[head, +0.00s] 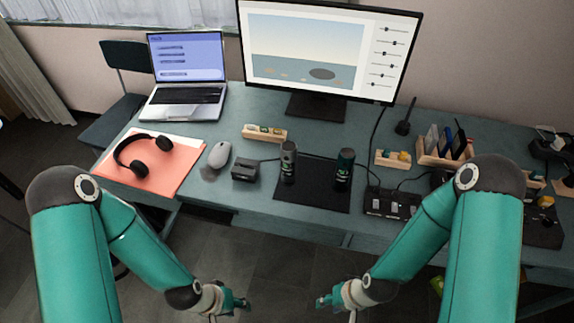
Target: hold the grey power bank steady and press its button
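A dark grey upright cylinder with a small green mark, which looks like the grey power bank (288,163), stands at the left part of a black mat (312,196) on the table. Its button is too small to make out. A similar dark green-black cylinder (344,170) stands on the right part of the mat. My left gripper (242,303) and my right gripper (323,301) are both low in front of the table, well apart from the power bank and from each other. Nothing shows in either gripper; their finger opening is too small to judge.
A black box (245,169) with a cable and a grey mouse (219,155) are left of the mat. A block tray (265,133) and monitor (322,50) stand behind. A switch panel (391,204) is at the right. Headphones (142,156) lie on an orange folder (174,177).

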